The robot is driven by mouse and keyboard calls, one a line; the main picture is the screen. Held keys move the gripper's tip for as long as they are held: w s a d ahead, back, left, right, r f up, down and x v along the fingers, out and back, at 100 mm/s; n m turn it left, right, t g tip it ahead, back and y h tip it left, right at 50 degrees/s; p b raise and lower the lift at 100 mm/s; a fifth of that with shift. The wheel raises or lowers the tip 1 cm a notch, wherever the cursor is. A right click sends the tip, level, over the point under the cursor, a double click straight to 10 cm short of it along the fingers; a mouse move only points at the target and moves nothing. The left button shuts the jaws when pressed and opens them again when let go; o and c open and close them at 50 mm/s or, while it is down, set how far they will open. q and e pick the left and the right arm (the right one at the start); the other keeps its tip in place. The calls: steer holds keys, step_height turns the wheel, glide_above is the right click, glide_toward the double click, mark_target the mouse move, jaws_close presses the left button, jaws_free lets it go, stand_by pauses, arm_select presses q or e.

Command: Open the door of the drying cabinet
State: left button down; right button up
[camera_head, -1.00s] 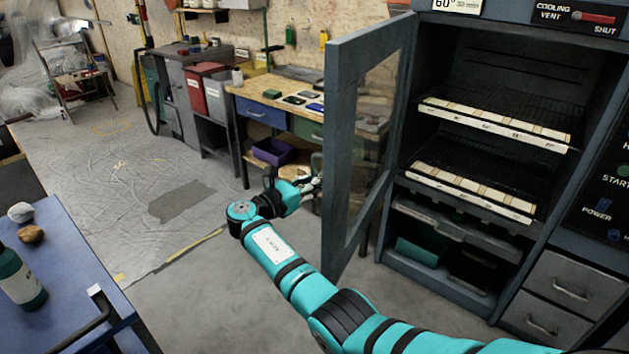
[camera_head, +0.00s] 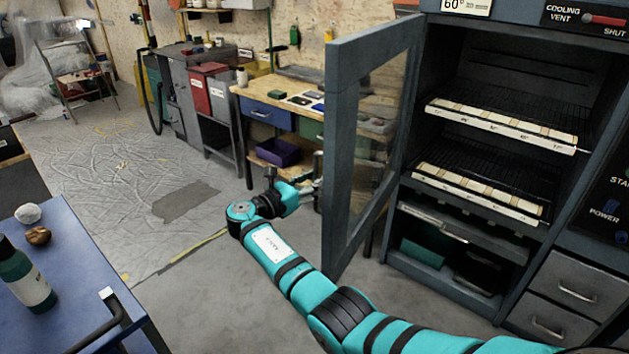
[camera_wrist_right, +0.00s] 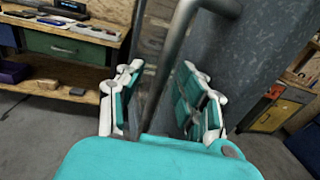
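The drying cabinet (camera_head: 409,210) stands at the right in the head view. Its grey framed glass door (camera_head: 343,165) is swung wide open towards me, baring the wire shelves inside. My right arm reaches up from the lower right to the door's outer side. My right gripper (camera_head: 309,188) is by that face, partly hidden by the door edge. In the right wrist view, the metal bar handle (camera_wrist_right: 172,50) runs between the two fingers of my right gripper (camera_wrist_right: 160,100). The fingers stand apart with gaps beside the bar. My left gripper is out of view.
A wooden workbench (camera_head: 262,95) with a purple bin (camera_head: 278,152) stands behind the door. A blue table (camera_head: 75,262) with a bottle (camera_head: 27,278) is at the left.

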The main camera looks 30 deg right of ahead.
steer(key=shift+d, duration=0.2)
steer(key=v, duration=1.2)
